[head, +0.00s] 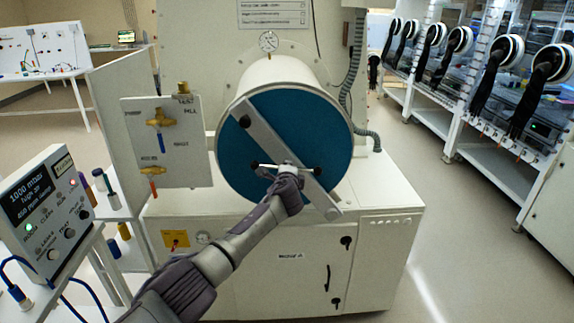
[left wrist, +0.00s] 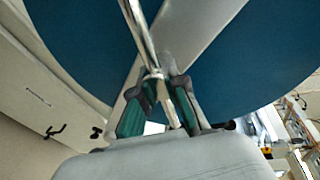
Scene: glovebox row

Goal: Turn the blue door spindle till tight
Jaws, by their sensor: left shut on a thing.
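The round blue door (head: 255,120) closes the front of a white cylinder. A grey bar (head: 265,140) crosses it diagonally from upper left to lower right. The spindle's silver handle with dark knobs (head: 264,166) sits at the middle of the bar. My left gripper (head: 287,171) is at the spindle. In the left wrist view the silver handle rod (left wrist: 138,30) runs between the green-padded fingers of my left gripper (left wrist: 160,95), which is shut on it. The blue door (left wrist: 75,45) fills the background there. The fingers partly hide the hub. My right gripper is not in view.
A valve panel (head: 162,142) with brass valves stands left of the door. A pressure controller box (head: 48,210) with blue cables is at the lower left. A white cabinet (head: 290,270) supports the cylinder. Gloveboxes (head: 500,80) line the right; the floor (head: 450,240) between is clear.

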